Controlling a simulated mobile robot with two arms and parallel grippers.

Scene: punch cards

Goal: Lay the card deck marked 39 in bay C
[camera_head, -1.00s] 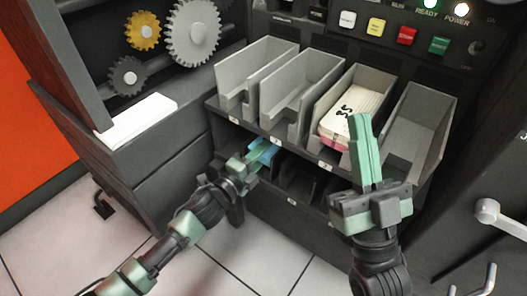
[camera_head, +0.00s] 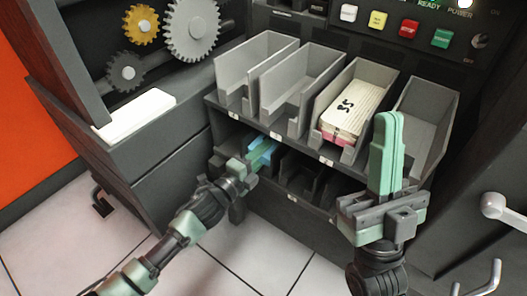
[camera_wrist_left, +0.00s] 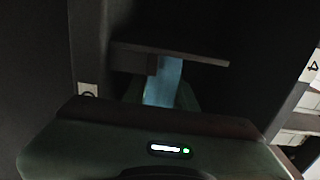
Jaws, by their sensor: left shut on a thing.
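My left gripper (camera_head: 250,161) reaches into the lower row of the rack, below the upper trays. It is shut on a blue card deck (camera_head: 263,152), which also shows in the left wrist view (camera_wrist_left: 163,82). The deck's number is not visible. A small label (camera_wrist_left: 88,90) beside it in the left wrist view looks like a C turned on its side. The gripper's inner end is dark and partly hidden. My right gripper (camera_head: 387,153) stands upright in front of the right-hand trays, its fingers together and empty.
Several grey trays form the upper row. The third holds a cream deck (camera_head: 350,103) that seems marked 55; the rightmost tray (camera_head: 425,115) is partly behind my right gripper. A white stack (camera_head: 137,117) lies on the left ledge. A lever (camera_head: 494,205) sticks out at right.

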